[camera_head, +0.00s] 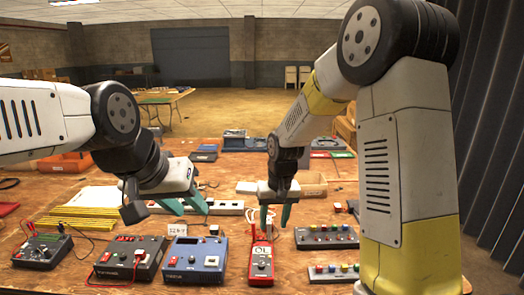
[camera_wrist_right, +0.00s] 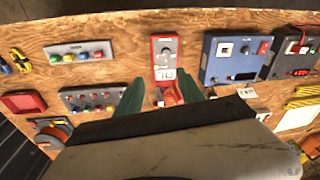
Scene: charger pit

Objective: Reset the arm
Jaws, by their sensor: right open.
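My right gripper (camera_head: 274,217) is open above the wooden table, with its green fingers pointing down. In the right wrist view the open fingers (camera_wrist_right: 158,100) show on either side of the near end of the red meter (camera_wrist_right: 165,48). My left gripper (camera_head: 188,208) hangs over the table to the left, behind a blue box. Its green fingers are apart and look empty.
The blue box (camera_head: 193,262), a dark box with a red switch (camera_head: 128,262) and another meter box (camera_head: 42,252) line the front. Button panels (camera_head: 326,238) stand to the right.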

